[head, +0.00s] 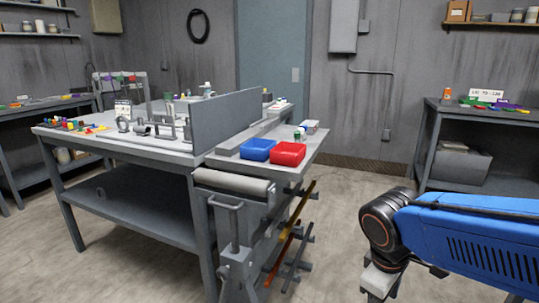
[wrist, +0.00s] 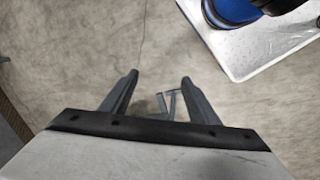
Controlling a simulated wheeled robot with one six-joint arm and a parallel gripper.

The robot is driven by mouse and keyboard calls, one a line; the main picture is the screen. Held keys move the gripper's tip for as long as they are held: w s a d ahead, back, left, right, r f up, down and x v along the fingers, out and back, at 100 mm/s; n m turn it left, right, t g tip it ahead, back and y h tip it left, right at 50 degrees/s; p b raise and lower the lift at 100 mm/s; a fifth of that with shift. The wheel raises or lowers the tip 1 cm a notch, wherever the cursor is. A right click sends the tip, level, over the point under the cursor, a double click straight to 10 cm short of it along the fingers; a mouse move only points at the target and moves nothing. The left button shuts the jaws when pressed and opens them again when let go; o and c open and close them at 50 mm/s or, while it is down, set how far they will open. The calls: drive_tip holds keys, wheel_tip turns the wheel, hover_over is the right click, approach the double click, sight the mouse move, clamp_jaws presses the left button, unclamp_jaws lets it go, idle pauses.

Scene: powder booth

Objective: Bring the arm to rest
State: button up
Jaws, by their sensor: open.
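My arm, blue with a black joint, reaches in from the right edge of the head view, over bare floor and to the right of the workbench (head: 130,142). My gripper (wrist: 159,78) shows in the wrist view with its two dark fingers spread apart. Nothing is held between them. The wrist camera looks down on concrete floor (wrist: 90,50). A small grey piece shows low between the fingers; I cannot tell what it is. In the head view the fingers are out of sight.
A side table (head: 470,108) stands at the back right. Floor between them is clear.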

drive_tip(key=s+d+r+m+t+y, duration=0.2)
drive_tip(key=s+d+m+t, duration=0.1)
drive_tip(key=m, duration=0.5)
drive_tip(key=shift+s+d+r, duration=0.4)
drive_tip(key=shift+s, duration=0.35)
drive_tip(key=shift+c, duration=0.5)
